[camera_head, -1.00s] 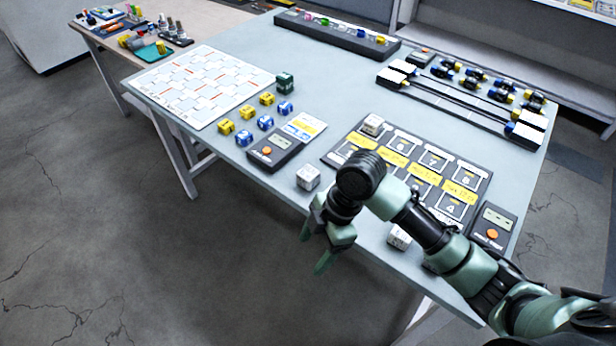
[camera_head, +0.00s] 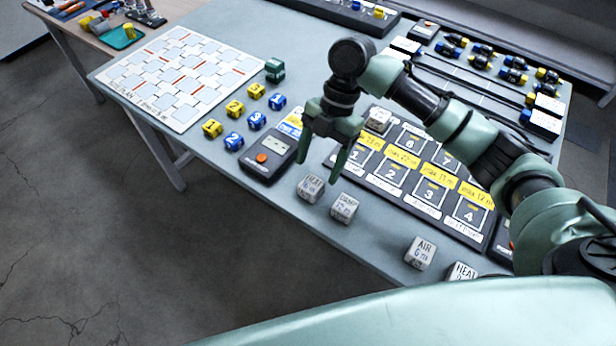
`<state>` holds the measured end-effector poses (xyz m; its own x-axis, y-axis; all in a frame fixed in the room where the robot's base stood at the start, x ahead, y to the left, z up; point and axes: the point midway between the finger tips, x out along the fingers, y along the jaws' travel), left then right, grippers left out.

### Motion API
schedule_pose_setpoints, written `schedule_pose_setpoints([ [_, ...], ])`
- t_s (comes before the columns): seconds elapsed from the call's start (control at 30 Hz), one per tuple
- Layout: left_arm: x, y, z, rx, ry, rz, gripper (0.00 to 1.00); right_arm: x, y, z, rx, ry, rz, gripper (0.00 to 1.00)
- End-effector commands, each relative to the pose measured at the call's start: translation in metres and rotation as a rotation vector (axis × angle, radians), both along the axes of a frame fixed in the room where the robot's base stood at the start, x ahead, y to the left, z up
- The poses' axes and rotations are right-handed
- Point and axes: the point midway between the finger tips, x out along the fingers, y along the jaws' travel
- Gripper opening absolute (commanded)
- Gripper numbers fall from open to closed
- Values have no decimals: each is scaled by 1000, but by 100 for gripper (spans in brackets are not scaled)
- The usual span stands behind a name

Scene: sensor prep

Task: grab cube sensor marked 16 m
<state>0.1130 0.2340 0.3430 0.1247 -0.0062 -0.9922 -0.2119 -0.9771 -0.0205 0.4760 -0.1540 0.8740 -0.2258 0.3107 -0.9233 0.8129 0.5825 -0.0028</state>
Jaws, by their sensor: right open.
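Several white cube sensors stand along the front of the table. One cube (camera_head: 310,188) reads HEAT, with a blurred number that may be 16 m. A second cube (camera_head: 345,207) beside it seems to read DAMP. A third cube (camera_head: 420,253) reads AIR and what looks like 6 m. A fourth cube (camera_head: 462,271) reads HEAT, its lower part cut off from view. Another white cube (camera_head: 378,121) sits on the numbered board. My right gripper (camera_head: 322,158) is open and empty, its fingers pointing down just behind and above the first HEAT cube. My left gripper is out of view.
The numbered dark board (camera_head: 407,204) with yellow labels lies right of the gripper. A dark meter (camera_head: 268,157) with an orange button lies left of it. Yellow cubes (camera_head: 212,128) and blue cubes (camera_head: 234,141) stand near the white patterned board (camera_head: 180,75).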

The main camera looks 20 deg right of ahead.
Motion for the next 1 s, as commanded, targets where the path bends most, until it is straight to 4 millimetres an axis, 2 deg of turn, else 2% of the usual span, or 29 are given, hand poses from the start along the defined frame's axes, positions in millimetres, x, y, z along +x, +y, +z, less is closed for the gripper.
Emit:
schedule_pose_setpoints([
  [0.1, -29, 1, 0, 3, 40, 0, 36, -4, 5, -12, 1, 3, 1, 67],
  [0.2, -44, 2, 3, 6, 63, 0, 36, -6, 10, -24, 1, 2, 0, 67],
  [0.27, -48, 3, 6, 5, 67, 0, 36, -8, 13, -33, 1, 4, 0, 67],
  [0.43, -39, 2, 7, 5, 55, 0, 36, -12, 20, -53, 0, 0, -1, 67],
  [0.6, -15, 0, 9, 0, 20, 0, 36, -13, 21, -57, -1, -3, -1, 67],
  [0.7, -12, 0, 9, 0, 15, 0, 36, -13, 21, -57, -1, -3, -1, 67],
  [0.77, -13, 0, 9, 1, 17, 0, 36, -13, 21, -57, -1, -3, -1, 53],
  [0.93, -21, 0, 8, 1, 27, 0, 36, -13, 21, -57, 0, -2, -1, 6],
  [0.97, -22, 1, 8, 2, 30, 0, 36, -13, 21, -57, -1, -3, -1, 0],
  [1.0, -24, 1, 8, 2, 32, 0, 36, -12, 21, -57, 0, -2, -1, 0],
])
